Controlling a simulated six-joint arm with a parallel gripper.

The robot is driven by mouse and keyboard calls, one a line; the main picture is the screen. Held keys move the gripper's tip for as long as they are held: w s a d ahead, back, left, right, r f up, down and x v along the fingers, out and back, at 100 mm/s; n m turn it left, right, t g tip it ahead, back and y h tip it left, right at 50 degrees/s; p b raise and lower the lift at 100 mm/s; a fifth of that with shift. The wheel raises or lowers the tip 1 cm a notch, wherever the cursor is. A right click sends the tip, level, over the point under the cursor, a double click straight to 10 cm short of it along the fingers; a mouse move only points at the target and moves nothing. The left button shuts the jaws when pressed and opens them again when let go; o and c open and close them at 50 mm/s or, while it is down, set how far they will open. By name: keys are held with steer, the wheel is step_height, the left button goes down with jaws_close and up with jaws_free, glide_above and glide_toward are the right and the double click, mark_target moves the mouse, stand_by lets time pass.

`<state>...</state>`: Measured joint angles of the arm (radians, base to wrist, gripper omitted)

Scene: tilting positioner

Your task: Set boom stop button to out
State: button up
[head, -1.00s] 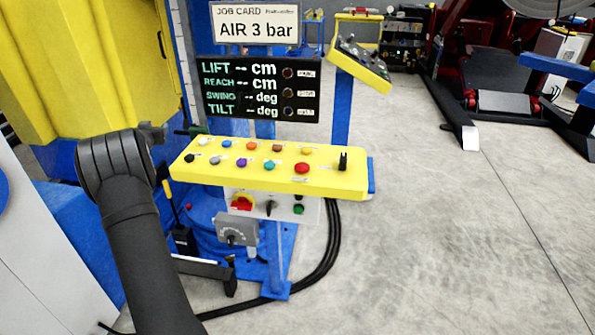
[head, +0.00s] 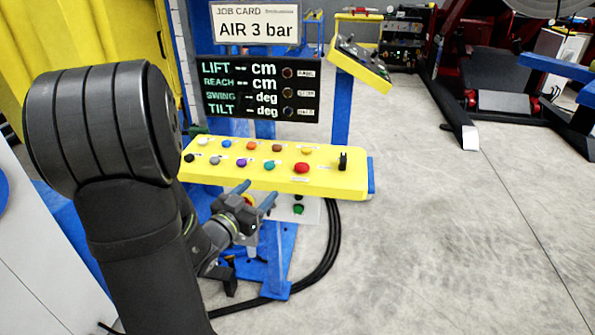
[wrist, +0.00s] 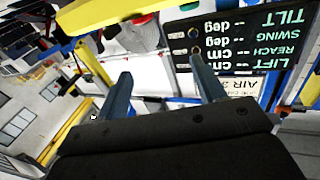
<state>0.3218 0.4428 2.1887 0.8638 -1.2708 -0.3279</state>
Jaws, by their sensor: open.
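A yellow control panel (head: 330,185) carries two rows of small coloured buttons, a larger red button (head: 302,168) and a black lever (head: 343,161). The labels are too small to read, so I cannot tell which one is the boom stop button. My gripper (head: 256,196) is open and empty just in front of and below the panel's front edge, left of the red button. In the wrist view, my gripper's two fingers (wrist: 158,88) stand apart with nothing between them, and a yellow bar (wrist: 95,14) crosses at the top left.
A black display (head: 258,90) reads LIFT, REACH, SWING and TILT with dashes. Above it a job card (head: 255,24) reads AIR 3 bar. A lower box with a green button (head: 298,209) sits under the panel. Black cables (head: 330,245) run to the floor.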

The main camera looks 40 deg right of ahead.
mark_target(298, 170)
steer(key=shift+g, duration=0.4)
steer(key=x, duration=0.5)
steer(key=s+f+x, duration=0.1)
steer(key=x, duration=0.4)
steer(key=f+x, duration=0.1)
steer(key=x, duration=0.5)
steer(key=shift+s+d+f, duration=0.25)
steer(key=shift+s+d, duration=0.1)
steer(key=shift+s, duration=0.05)
jaws_close()
steer(key=shift+r, duration=0.6)
jaws_free()
